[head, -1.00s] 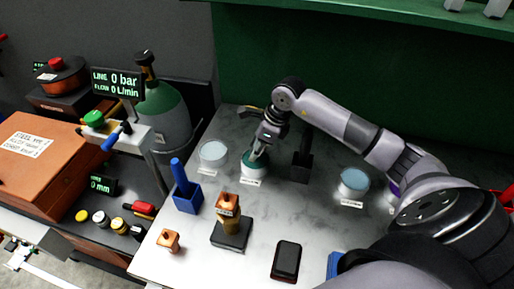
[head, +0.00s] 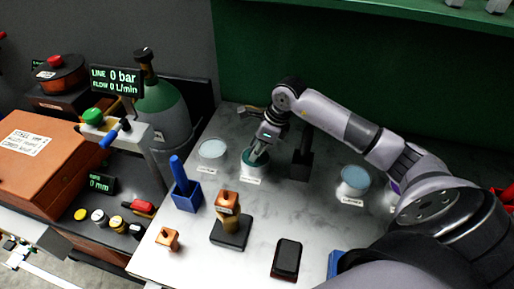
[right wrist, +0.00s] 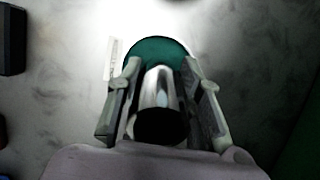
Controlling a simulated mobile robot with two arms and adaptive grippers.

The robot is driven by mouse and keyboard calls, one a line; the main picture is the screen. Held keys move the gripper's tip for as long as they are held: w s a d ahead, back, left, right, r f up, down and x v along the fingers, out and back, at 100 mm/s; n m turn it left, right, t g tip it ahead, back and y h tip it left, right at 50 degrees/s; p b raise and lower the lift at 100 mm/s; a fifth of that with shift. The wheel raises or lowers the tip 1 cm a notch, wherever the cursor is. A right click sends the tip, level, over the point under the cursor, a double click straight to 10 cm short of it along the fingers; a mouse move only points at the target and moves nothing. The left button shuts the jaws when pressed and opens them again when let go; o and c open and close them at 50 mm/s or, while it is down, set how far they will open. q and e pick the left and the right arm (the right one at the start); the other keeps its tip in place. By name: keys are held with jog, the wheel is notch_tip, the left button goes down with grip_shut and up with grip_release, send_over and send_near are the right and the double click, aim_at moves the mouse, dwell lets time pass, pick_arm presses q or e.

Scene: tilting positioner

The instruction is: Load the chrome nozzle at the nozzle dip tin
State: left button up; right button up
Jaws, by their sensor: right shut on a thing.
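My right gripper (head: 259,151) is at a small round tin with green contents (head: 247,160), which has a label in front of it. In the right wrist view my right gripper (right wrist: 160,95) is shut on the chrome nozzle (right wrist: 160,88), a shiny cylinder with a dark open end facing the camera. The nozzle's far end overlaps the green tin (right wrist: 152,50); I cannot tell how deep it sits in it. My left gripper is not in view.
A white-topped tin (head: 212,149) stands left of the green one, a pale blue tin (head: 354,178) to the right. A blue holder (head: 186,194), a torch stand (head: 230,230), a copper piece (head: 168,239) and a black pad (head: 286,258) stand nearer. A black post (head: 301,162) is close beside the gripper.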

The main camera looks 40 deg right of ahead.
jog(key=shift+f, duration=0.1)
dwell(1.3)
jog(key=shift+r+p, duration=1.65)
jog(key=shift+r, duration=2)
jog(key=shift+f, duration=0.1)
